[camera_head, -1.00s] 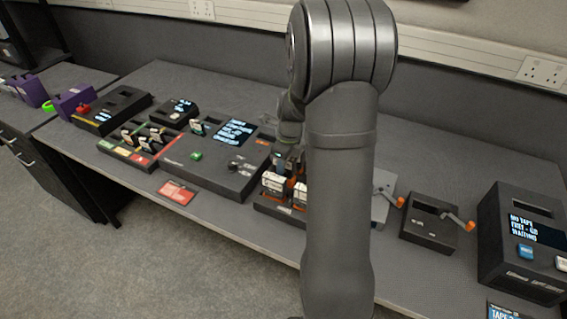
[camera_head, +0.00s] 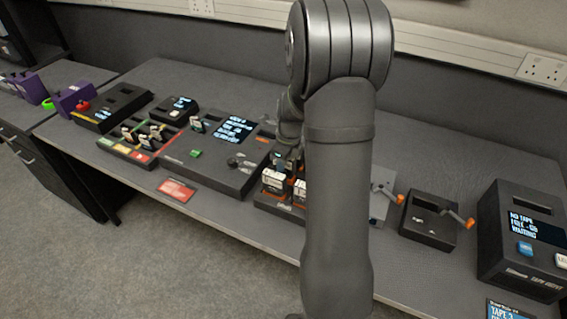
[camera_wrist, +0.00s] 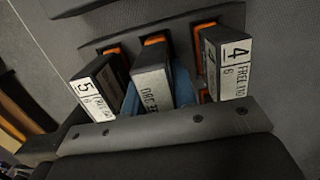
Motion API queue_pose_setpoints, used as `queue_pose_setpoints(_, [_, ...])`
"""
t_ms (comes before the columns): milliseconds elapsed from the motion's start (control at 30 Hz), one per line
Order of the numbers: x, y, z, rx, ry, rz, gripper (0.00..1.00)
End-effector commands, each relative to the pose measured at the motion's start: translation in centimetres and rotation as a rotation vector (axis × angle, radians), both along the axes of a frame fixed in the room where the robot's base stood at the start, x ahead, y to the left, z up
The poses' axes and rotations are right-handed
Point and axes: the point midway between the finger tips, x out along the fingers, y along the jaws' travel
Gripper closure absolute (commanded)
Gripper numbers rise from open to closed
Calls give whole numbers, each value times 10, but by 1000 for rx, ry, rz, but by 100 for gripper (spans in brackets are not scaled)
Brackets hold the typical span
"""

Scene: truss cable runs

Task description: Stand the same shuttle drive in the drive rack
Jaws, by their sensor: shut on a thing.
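The drive rack (camera_head: 276,205) is the low dark box near the front table edge, partly hidden behind my arm. My gripper (camera_head: 285,158) is over its back part. In the wrist view my gripper (camera_wrist: 160,95) is shut on the shuttle drive (camera_wrist: 150,86), a dark drive with a white label, with blue pads at its sides. The drive is upright at the rack's middle slot, between drive 5 (camera_wrist: 98,86) and drive 4 (camera_wrist: 226,64). An orange piece shows behind each of them. Whether the held drive rests on the slot floor is hidden.
A console with a screen (camera_head: 205,165) stands left of the rack, and a coloured tray (camera_head: 137,150) of small drives is beyond it. A crank box (camera_head: 430,222) and a tape unit (camera_head: 525,245) stand at right. A red card (camera_head: 176,190) lies at the front edge.

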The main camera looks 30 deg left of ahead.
Motion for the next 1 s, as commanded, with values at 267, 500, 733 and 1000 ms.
queue_pose_setpoints(267, [0,0,-6,0,-1,0,100])
queue_pose_setpoints(500, [0,0,-11,1,-1,0,100])
queue_pose_setpoints(733, [0,0,-11,1,-1,0,100])
queue_pose_setpoints(1000, [0,0,-11,0,-1,0,49])
